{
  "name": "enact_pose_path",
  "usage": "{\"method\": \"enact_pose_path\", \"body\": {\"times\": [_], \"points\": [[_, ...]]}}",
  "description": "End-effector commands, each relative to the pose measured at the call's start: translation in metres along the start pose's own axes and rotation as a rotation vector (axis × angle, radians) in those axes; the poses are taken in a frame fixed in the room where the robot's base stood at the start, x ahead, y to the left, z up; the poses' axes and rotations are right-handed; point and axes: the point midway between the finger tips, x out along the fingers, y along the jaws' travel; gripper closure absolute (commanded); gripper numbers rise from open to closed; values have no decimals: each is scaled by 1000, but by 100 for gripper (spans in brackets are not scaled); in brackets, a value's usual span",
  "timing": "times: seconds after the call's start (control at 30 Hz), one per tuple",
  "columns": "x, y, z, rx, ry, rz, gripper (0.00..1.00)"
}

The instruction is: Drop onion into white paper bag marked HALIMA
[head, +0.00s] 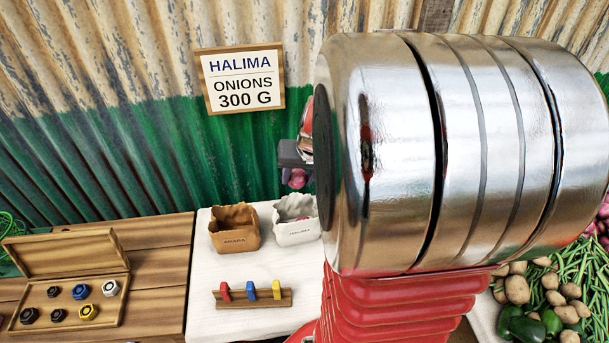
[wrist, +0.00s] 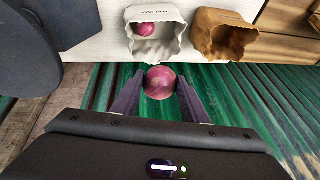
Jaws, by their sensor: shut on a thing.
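My gripper (wrist: 160,76) is shut on a purple-red onion (wrist: 160,84), with one finger on each side of it. In the head view the gripper (head: 296,165) and held onion (head: 297,180) hang above and behind the white paper bag (head: 292,229), in front of the green wall. The bag is marked HALIMA, stands open and upright, and is partly hidden by my arm at its right. In the wrist view the white bag (wrist: 172,46) lies beyond the fingertips, apart from the held onion. Another purple onion (wrist: 145,29) is inside it.
A brown paper bag (head: 234,230) stands just left of the white one. A rack of coloured pieces (head: 252,298) is in front on the white cloth. A wooden box of weights (head: 68,290) is at left. A sign (head: 240,79) reads HALIMA ONIONS 300 G.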

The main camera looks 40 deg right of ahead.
Motion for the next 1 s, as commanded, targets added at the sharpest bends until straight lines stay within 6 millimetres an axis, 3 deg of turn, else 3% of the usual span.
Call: {"method": "enact_pose_path", "body": {"times": [0.13,0.57,1.0], "points": [[-5,11,2,27,5,12,83],[-2,11,3,26,5,11,83],[32,17,17,27,3,10,83]]}}
